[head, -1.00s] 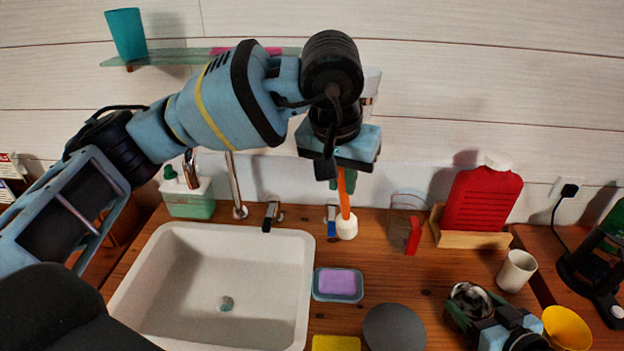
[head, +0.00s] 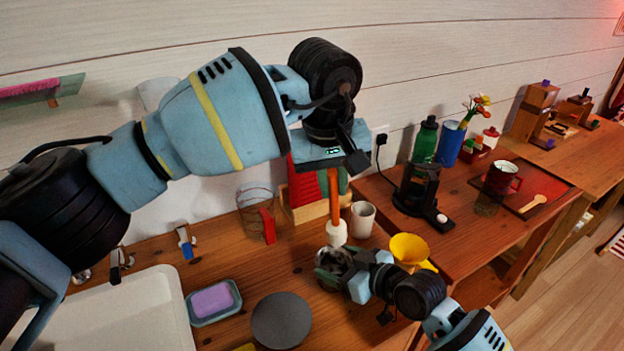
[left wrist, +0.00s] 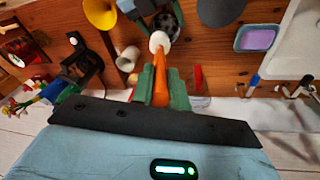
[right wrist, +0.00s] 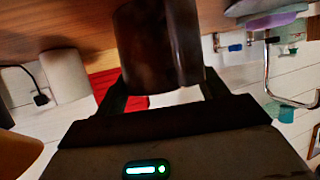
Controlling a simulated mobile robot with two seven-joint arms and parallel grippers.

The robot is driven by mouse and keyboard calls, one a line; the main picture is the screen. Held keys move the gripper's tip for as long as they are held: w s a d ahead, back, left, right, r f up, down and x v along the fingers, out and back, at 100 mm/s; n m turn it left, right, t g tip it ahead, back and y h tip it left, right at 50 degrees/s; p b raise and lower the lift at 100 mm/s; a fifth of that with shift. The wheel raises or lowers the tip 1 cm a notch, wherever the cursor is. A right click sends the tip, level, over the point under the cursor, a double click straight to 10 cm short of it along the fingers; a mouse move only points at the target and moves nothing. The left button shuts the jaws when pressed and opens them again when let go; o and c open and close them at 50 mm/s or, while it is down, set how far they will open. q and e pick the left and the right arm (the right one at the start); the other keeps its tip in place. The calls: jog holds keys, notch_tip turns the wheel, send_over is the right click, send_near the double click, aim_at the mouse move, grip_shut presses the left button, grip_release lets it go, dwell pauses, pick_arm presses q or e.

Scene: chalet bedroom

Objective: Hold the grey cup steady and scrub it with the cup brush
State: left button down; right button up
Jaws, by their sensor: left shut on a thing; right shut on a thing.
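The cup brush has an orange handle (head: 334,195) and a white head (head: 336,232), and hangs head down. My left gripper (head: 333,166) is shut on its handle, which also shows in the left wrist view (left wrist: 160,78). The grey cup (head: 332,266) looks dark and shiny and is held low over the counter. My right gripper (head: 350,274) is shut on it; the cup (right wrist: 158,45) fills the space between the fingers in the right wrist view. The brush head (left wrist: 159,42) is at the cup's mouth; I cannot tell whether it touches or enters.
A white cup (head: 362,219) and a yellow funnel (head: 408,248) stand close to the right gripper. The sink (head: 120,315) is at lower left.

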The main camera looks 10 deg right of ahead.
aim_at(330, 224)
pick_arm(q)
jog(key=shift+f, duration=0.1)
jog(key=shift+s+a+f+x, duration=0.1)
jog(key=shift+s+a+x, duration=0.15)
jog(key=shift+x, duration=1.25)
jog(key=shift+s+a+f+x, duration=0.1)
jog(key=shift+s+a+x, duration=0.1)
jog(key=shift+x, duration=1.35)
jog(key=shift+s+a+x, duration=0.2)
jog(key=shift+s+x, duration=0.05)
jog(key=shift+x, duration=1.25)
jog(key=shift+s+d, duration=0.5)
jog(key=shift+s, duration=0.2)
jog(key=shift+r, duration=0.1)
jog(key=shift+r, duration=0.65)
jog(key=shift+r, duration=0.7)
jog(key=shift+f, duration=0.1)
